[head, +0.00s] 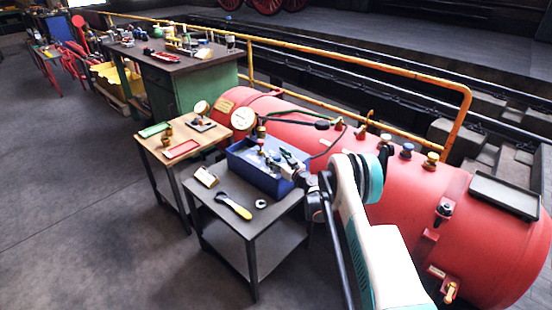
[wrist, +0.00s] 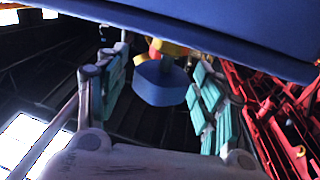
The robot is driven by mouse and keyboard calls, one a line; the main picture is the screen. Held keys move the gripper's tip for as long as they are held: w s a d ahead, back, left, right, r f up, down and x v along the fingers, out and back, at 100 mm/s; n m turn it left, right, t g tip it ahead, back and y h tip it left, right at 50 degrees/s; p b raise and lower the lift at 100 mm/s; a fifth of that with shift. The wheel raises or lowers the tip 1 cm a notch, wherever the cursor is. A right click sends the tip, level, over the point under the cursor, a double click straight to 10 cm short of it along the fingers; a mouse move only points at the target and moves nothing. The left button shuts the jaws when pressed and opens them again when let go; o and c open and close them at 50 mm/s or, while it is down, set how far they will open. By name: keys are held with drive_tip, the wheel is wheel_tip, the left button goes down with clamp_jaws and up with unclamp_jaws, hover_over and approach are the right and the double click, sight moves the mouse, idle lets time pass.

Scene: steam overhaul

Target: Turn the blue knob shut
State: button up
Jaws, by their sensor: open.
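A blue knob (wrist: 160,84) shows between the two teal-padded fingers of my gripper (wrist: 162,88) in the wrist view. Yellow and red parts show just behind it. My gripper is open, with a finger on each side of the knob; I cannot tell whether either touches it. In the head view my gripper (head: 291,170) is at the right side of the blue box (head: 246,172) on the small grey table. Small fittings in the box are partly hidden by the gripper. Another blue knob (head: 407,150) stands on top of the red boiler, apart from the gripper.
The red boiler (head: 480,230) lies beside my arm. A wooden table (head: 160,143) with gauges stands behind. Open floor is at left.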

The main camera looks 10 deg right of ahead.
drive_tip(key=c, duration=1.1)
drive_tip(key=shift+a+m+h, duration=0.1)
drive_tip(key=shift+m+h, duration=0.2)
drive_tip(key=shift+h, duration=0.2)
drive_tip(key=m+h, duration=0.1)
drive_tip(key=h, duration=0.1)
drive_tip(key=m+t+h, duration=0.1)
drive_tip(key=m+h, duration=0.1)
drive_tip(key=h, duration=0.1)
drive_tip(key=shift+a+t, duration=0.1)
drive_tip(key=shift+t, duration=0.2)
drive_tip(key=m+g+h, duration=0.1)
drive_tip(key=m+h, duration=0.2)
drive_tip(key=h, duration=0.1)
drive_tip(key=m+g+h, duration=0.1)
drive_tip(key=m+h, duration=0.2)
drive_tip(key=h, duration=0.2)
drive_tip(key=shift+d+m+h, duration=0.2)
drive_tip(key=shift+m+h, duration=0.1)
drive_tip(key=o, duration=1.1)
